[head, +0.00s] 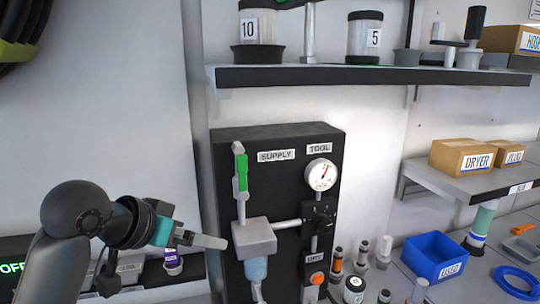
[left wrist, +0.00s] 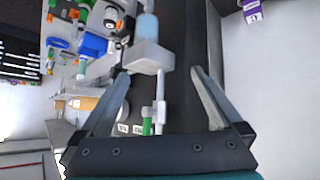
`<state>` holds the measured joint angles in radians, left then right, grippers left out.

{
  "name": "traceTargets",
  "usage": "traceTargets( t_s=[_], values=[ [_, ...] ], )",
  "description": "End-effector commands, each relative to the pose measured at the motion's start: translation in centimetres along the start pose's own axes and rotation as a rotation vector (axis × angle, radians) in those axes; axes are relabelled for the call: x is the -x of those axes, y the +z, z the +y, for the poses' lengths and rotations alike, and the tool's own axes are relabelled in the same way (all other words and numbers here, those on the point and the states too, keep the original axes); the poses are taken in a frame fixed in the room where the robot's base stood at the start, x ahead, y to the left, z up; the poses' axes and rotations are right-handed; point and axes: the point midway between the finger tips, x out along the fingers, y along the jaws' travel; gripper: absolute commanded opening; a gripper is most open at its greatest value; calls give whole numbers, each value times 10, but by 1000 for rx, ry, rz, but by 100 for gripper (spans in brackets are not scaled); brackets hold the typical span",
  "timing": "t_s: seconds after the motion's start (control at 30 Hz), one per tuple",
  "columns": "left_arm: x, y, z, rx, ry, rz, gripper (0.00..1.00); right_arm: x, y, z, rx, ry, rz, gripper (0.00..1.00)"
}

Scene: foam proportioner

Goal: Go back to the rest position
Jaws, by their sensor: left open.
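My left gripper (head: 208,241) reaches in from the left in the head view, its fingertips appearing just left of the grey block (head: 254,238) on the black panel (head: 285,195). In the left wrist view its fingers (left wrist: 160,75) are spread with nothing held between them. The grey block (left wrist: 153,57) shows beyond the fingertips there; I cannot tell how large the gap is. A green-handled lever (head: 242,172) stands upright above the block, and a pale blue bowl (head: 256,268) hangs below it. My right gripper is in neither view.
A gauge (head: 321,175) sits at the panel's upper right. A shelf (head: 370,76) with jars runs above. A blue bin (head: 436,258) and several small fittings stand on the bench to the right. A purple-labelled container (head: 172,262) is below my left arm.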

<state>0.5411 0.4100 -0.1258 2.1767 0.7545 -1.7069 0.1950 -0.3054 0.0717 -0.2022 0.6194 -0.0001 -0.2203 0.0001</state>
Motion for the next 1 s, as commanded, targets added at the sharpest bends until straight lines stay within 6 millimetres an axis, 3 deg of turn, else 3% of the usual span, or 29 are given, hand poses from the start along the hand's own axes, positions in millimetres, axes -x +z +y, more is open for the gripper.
traceTargets(
  t_s=[0.03, 0.2, 0.43, 0.7, 1.0],
  values=[
    [-12, 24, 3, 14, -5, -31, 100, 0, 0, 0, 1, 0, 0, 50],
    [-36, 94, 9, 51, -45, -114, 100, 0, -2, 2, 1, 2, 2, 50],
    [-47, 190, 22, 98, -109, -236, 100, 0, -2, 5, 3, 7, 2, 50],
    [-29, 290, 39, 136, -195, -387, 100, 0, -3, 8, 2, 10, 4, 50],
    [4, 360, 54, 154, -269, -517, 100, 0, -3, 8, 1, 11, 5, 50]
  ],
)
